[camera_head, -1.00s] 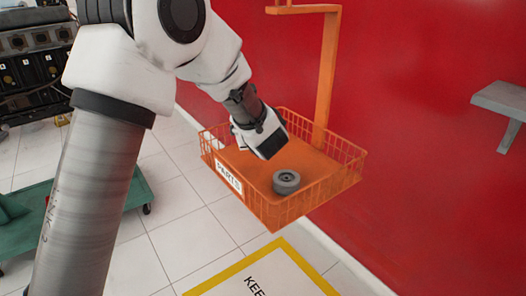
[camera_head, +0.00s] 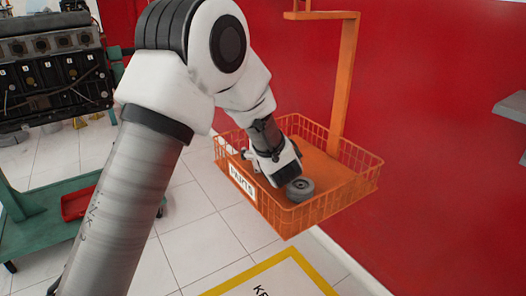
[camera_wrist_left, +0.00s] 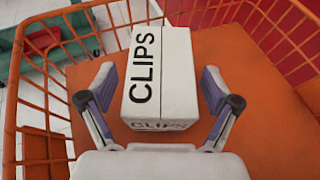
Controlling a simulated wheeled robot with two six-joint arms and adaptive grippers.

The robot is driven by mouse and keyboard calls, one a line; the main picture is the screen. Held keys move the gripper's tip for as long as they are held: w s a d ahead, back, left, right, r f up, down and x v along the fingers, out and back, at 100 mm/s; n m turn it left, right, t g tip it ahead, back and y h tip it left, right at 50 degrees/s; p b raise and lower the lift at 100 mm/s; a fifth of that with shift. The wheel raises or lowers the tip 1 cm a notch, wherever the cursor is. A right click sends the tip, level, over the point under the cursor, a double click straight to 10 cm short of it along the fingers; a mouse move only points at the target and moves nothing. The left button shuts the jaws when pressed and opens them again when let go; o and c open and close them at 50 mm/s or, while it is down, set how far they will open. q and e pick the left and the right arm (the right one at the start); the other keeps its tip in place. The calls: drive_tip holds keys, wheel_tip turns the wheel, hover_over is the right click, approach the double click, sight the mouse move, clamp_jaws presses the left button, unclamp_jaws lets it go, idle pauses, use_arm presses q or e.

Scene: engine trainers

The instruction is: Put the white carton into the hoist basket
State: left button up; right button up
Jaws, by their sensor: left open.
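The white carton (camera_wrist_left: 162,75), marked CLIPS, is inside the orange hoist basket (camera_wrist_left: 255,105) in the left wrist view. It appears to rest on the basket floor; contact underneath is hidden. My left gripper (camera_wrist_left: 158,78) is open, one finger on each side of the carton, with narrow gaps showing. In the head view the left gripper (camera_head: 284,170) reaches down inside the hoist basket (camera_head: 290,228), near its left wall. The carton cannot be made out there, hidden by my gripper. My right gripper is not in view.
An orange post (camera_head: 345,85) rises at the basket's back, against a red wall (camera_head: 430,150). A green cart (camera_head: 40,232) with a red tray (camera_head: 77,204) stands at the left, below an engine (camera_head: 55,75).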

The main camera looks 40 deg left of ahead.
use_arm(q)
drive_tip(key=shift+r, duration=0.1)
drive_tip(key=shift+d+r, duration=0.1)
drive_tip(key=v, duration=1.2)
drive_tip(key=shift+p, duration=0.3)
idle(0.3)
